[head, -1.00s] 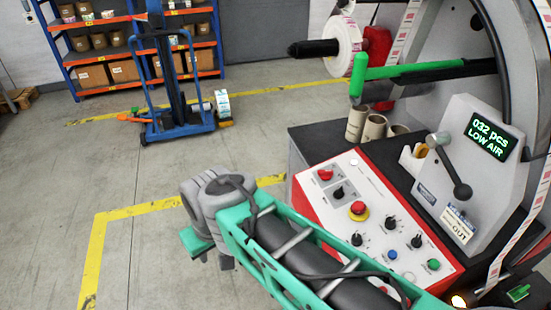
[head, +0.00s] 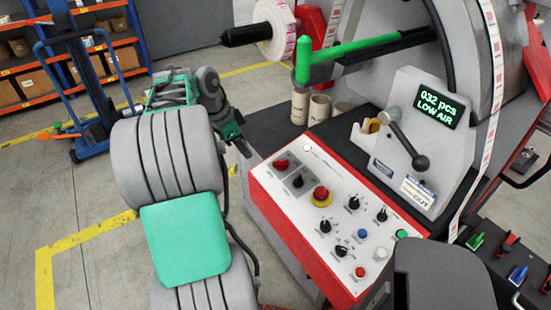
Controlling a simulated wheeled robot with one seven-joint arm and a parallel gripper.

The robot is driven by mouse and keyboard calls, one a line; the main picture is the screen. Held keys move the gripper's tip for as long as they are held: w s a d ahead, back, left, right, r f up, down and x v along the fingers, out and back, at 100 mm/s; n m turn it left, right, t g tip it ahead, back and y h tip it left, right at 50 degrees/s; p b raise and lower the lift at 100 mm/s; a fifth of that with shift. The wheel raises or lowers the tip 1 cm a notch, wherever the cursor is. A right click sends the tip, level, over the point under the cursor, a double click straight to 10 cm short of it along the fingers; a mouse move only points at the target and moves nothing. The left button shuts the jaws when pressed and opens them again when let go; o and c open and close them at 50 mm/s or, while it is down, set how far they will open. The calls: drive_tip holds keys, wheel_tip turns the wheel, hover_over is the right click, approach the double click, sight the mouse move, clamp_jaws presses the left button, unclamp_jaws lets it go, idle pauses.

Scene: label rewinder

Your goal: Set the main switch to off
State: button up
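The red rotary knob (head: 281,165), which looks like the main switch, sits at the upper left of the white, red-edged control panel (head: 300,225). I cannot read its labels or setting. A black knob (head: 298,181) is just right of it on the same grey plate. My gripper (head: 247,151) hangs at the end of my arm, left of the panel's upper left corner and apart from the red knob. It is small and partly hidden by my arm, so its opening cannot be made out.
The red emergency stop button (head: 320,195) and several knobs and buttons are close by on the panel. A blue pallet truck (head: 85,100) stands on the floor at the left.

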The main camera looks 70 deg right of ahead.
sight(279, 161)
drive_tip(key=s+d+f+m, duration=0.1)
drive_tip(key=s+f, duration=0.1)
drive_tip(key=s, duration=0.1)
drive_tip(key=s+d+f+m, duration=0.1)
drive_tip(key=s+d+f, duration=0.1)
drive_tip(key=s+f, duration=0.1)
drive_tip(key=s+d+f+m+g, duration=0.1)
drive_tip(key=s+d+f, duration=0.1)
drive_tip(key=s+f, duration=0.1)
drive_tip(key=shift+d+m, duration=0.15)
drive_tip(key=shift+m, duration=0.15)
drive_tip(key=shift+r, duration=0.1)
clamp_jaws()
